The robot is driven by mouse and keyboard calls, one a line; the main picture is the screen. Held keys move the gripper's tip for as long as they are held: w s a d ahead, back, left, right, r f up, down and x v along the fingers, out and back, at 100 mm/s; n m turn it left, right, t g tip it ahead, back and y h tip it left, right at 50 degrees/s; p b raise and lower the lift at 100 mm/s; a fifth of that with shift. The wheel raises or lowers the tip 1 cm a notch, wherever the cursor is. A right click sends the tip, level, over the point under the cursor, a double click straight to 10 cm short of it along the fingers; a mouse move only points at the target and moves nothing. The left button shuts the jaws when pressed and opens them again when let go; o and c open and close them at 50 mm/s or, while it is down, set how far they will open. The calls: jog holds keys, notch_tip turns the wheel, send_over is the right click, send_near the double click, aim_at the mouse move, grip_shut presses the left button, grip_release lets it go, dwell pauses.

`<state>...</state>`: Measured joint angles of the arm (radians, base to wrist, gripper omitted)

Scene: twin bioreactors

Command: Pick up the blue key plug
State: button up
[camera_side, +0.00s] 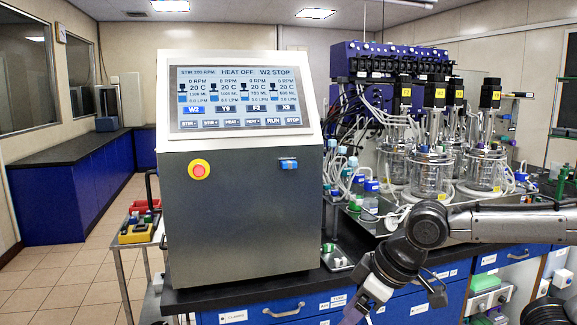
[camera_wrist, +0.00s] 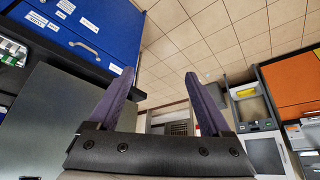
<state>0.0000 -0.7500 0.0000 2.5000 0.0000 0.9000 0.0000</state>
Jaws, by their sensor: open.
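A small blue piece (camera_side: 288,163), which looks like the blue key plug, sits on the front of the dark grey control console, below the right part of its screen. It is too small to make out its shape well. The blue piece does not show in the wrist view.
The console (camera_side: 240,225) stands on a black bench with blue drawers (camera_side: 265,314). A red button (camera_side: 200,170) is left of the blue piece. Glass vessels (camera_side: 430,172) and tubing stand at right. A cart (camera_side: 122,246) with small coloured items stands at left. The console's front is clear.

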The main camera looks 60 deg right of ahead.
jog(key=shift+o, duration=0.2)
jog(key=w+d+r+m+t+h, duration=0.35)
jog(key=w+d+r, duration=0.55)
jog(key=r, duration=0.3)
jog(key=w+d+r+m+t+h, duration=0.2)
jog(key=w+d+r+m+h, duration=0.3)
jog(key=w+d+r, duration=0.45)
jog(key=g+h, duration=0.1)
jog(key=g, duration=0.1)
send_near(290, 163)
jog(key=shift+m+t, duration=0.25)
jog(key=x, duration=0.8)
jog(key=shift+w+d+f, duration=0.15)
jog(key=shift+d+f, duration=0.05)
jog(key=shift+d, duration=0.15)
jog(key=shift+c, duration=0.2)
grip_shut()
